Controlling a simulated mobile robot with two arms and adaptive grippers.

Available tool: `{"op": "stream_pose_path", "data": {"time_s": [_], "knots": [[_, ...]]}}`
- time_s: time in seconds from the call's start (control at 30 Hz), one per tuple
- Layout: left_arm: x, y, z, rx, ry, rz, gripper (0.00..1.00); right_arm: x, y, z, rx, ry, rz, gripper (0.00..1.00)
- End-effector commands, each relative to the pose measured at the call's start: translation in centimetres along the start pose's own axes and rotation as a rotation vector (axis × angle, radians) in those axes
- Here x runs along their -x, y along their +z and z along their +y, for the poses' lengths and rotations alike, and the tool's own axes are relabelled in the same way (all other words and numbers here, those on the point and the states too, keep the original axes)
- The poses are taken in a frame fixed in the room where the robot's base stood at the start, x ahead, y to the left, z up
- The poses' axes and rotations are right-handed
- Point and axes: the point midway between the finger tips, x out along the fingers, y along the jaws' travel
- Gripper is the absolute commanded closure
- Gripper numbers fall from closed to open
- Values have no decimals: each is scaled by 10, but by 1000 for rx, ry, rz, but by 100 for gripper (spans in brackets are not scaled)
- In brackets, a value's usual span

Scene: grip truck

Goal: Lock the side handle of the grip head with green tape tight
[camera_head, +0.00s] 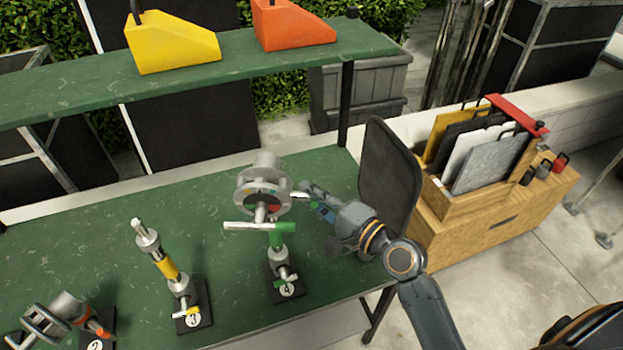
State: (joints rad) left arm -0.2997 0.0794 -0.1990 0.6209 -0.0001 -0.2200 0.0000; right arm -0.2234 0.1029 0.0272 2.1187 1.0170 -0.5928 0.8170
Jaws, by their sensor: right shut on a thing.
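The grip head (262,181) with green tape (277,237) stands upright on a black numbered base (285,291) on the green table. It has a round grey disc with coloured marks. A pale T-shaped bar (250,227) crosses in front of its post. My right gripper (307,198) comes in from the right and is shut on the side handle (299,195) at the disc's right edge. The fingers hide most of that handle, so its angle is unclear. My left gripper is not in view.
A yellow-taped post (166,266) stands left of the grip head. An orange-marked head (68,310) is at the lower left. A green shelf (190,72) with yellow (172,42) and orange (291,27) wedges runs behind. A wooden crate (493,222) stands right of the table (120,220).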

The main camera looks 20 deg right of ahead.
Motion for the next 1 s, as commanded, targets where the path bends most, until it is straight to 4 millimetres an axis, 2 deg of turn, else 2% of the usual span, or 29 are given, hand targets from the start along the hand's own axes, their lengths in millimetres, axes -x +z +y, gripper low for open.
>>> {"op": "stream_pose_path", "data": {"time_s": [0.03,0.7,1.0], "knots": [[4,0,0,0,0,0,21,0,0,-5,-29,24,2,100],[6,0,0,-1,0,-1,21,-1,-2,-3,-485,457,0,100],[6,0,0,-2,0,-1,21,-1,-1,-2,-639,602,-1,100]]}}
